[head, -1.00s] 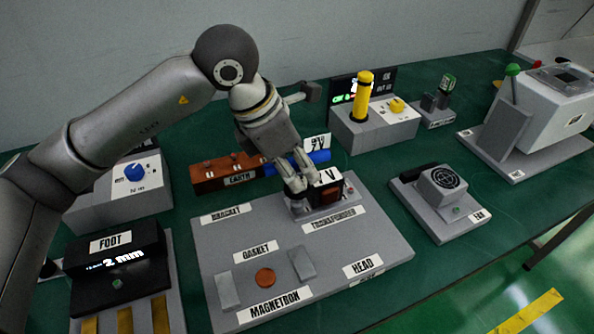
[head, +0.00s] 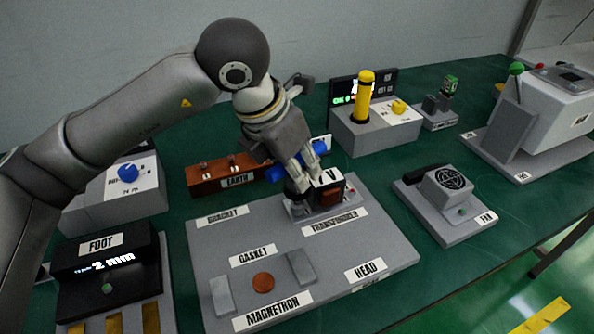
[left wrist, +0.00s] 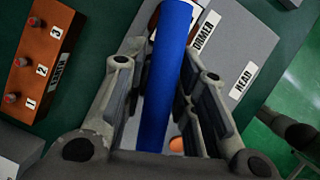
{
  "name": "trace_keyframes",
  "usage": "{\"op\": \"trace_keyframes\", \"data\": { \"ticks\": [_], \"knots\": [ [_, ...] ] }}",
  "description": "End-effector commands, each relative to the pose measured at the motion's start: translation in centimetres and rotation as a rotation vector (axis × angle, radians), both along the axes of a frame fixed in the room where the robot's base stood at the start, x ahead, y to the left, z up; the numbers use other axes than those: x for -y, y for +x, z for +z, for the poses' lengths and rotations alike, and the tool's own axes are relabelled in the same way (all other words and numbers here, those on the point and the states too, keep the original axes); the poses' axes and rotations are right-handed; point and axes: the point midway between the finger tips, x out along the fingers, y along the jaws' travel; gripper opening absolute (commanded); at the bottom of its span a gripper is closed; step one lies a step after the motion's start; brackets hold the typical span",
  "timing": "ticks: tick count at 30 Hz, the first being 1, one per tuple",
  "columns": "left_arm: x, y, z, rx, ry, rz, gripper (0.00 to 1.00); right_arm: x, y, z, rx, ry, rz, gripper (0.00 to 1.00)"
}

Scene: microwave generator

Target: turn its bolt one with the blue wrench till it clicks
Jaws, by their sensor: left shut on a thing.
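My left gripper (head: 302,172) is shut on the blue wrench. In the head view, the wrench's blue handle (head: 320,147) sticks out on both sides of the fingers, tilted up to the right. In the left wrist view, the blue handle (left wrist: 168,75) runs lengthwise between the two fingers (left wrist: 165,100); its working end is not clear. The brown EARTH block (head: 207,178) lies left of the gripper. In the left wrist view it carries red-topped bolts marked 1, 2 and 3, with bolt one (left wrist: 10,98) at the lower end. The wrench is apart from bolt one. My right gripper is not in view.
Just below the gripper, a dark transformer (head: 325,190) stands on the grey board (head: 215,240). A fan unit (head: 447,195) is to the right. A tester with a yellow post (head: 362,100) stands behind. A blue-knob box (head: 127,172) and the FOOT unit (head: 105,270) are at left.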

Motion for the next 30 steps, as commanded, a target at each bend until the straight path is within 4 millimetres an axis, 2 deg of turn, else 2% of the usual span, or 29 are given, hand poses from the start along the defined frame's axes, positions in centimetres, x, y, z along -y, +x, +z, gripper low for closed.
{"op": "trace_keyframes", "data": {
  "ticks": [4,17,30],
  "knots": [
    [0.04,-0.02,-0.17,0.0,0.0,0.058,0.0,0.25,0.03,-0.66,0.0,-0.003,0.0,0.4],
    [0.03,-0.02,-0.13,-0.001,0.001,0.08,0.0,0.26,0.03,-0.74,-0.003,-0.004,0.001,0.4],
    [-0.02,0.01,-0.12,0.0,0.001,0.182,0.0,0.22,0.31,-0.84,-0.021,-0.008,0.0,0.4]
  ]
}}
